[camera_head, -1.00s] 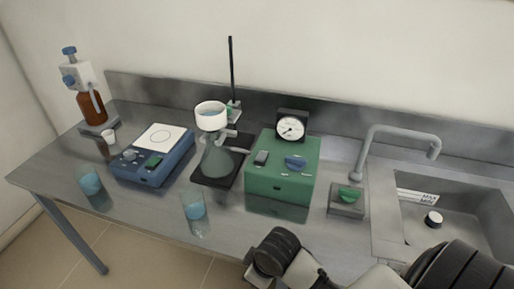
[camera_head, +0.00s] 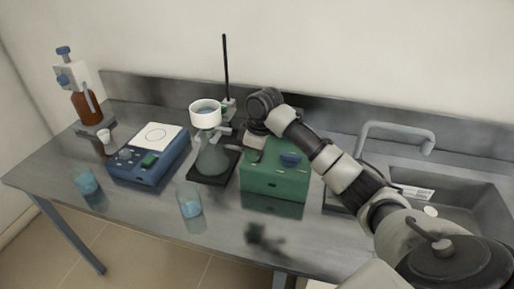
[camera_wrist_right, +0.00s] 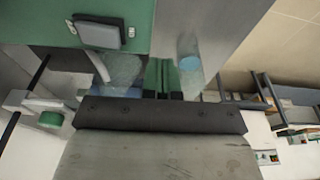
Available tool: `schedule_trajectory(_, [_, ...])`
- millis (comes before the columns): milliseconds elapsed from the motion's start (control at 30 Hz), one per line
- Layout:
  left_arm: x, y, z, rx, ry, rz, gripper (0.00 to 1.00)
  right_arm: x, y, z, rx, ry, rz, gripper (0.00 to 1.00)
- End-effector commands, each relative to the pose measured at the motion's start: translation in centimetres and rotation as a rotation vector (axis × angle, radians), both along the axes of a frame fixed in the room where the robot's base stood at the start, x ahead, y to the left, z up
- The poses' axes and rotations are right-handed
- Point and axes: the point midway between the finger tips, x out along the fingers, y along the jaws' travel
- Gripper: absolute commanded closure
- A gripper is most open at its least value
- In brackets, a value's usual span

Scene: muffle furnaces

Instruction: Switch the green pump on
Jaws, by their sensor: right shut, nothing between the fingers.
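My right gripper (camera_head: 252,154) is shut and empty, pointing down near the left part of the pump's top. The switch's setting cannot be told.
Left of the pump stand a flask with a white funnel (camera_head: 211,155) and a rod stand (camera_head: 226,70). Farther left are a blue stirrer (camera_head: 150,165), a brown bottle (camera_head: 88,106) and glass beakers (camera_head: 189,203). A sink (camera_head: 470,205) lies to the right. The front bench is mostly clear.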

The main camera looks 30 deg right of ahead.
Motion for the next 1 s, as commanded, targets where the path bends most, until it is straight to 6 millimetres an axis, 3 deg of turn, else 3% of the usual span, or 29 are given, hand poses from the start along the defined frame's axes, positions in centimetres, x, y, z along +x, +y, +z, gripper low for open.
schedule_trajectory(33, [0.0, 0.0, 0.0, 0.0, -0.001, 0.0, 0.29, 0.9, -1.6, 2.3, 0.008, -0.01, -0.011, 1.0])
schedule_trajectory(200, [0.1, 0.0, 0.0, 0.0, -0.001, 0.0, 0.29, 2.3, -5.1, 7.4, 0.053, -0.025, -0.023, 1.0])
schedule_trajectory(400, [0.1, 0.0, 0.0, 0.0, -0.001, 0.0, 0.29, 2.7, -7.0, 10.3, 0.084, -0.037, -0.029, 1.0])
schedule_trajectory(800, [0.1, 0.0, 0.0, 0.001, -0.001, 0.0, 0.29, 2.7, -7.1, 10.5, 0.089, -0.04, -0.03, 1.0])
schedule_trajectory(1000, [0.1, 0.1, 0.5, 0.001, -0.001, 0.0, 0.29, 3.0, -6.7, 8.8, 0.089, -0.035, -0.029, 1.0])
